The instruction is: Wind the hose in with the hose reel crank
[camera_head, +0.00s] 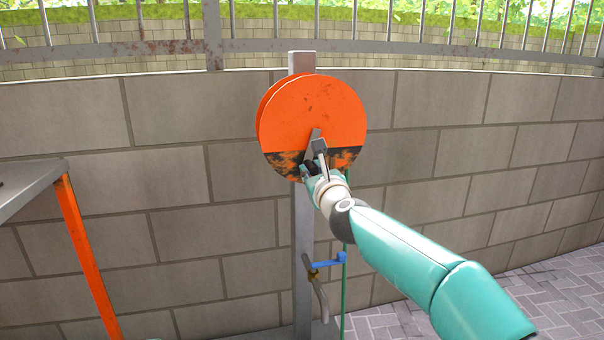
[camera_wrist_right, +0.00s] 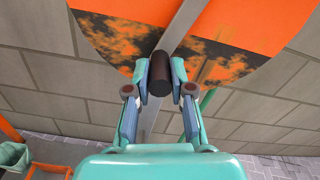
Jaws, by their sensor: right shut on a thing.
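The hose reel (camera_head: 315,115) is an orange disc with a dark worn band at its lower part, mounted on a grey post (camera_head: 302,235). A grey crank arm (camera_head: 314,141) points down from the disc's middle. My right gripper (camera_head: 312,170) is at the crank's lower end, in front of the dark band. In the right wrist view, the gripper (camera_wrist_right: 160,76) is shut around the dark crank handle (camera_wrist_right: 158,72), with a finger on each side. The green hose (camera_head: 343,285) hangs straight down below the reel. My left gripper is not in view.
A tap with a blue lever (camera_head: 328,261) sits on the post below the reel. A block wall (camera_head: 170,110) stands close behind. A grey table (camera_head: 28,185) with an orange leg is at the left. Paving (camera_head: 560,300) lies open at the lower right.

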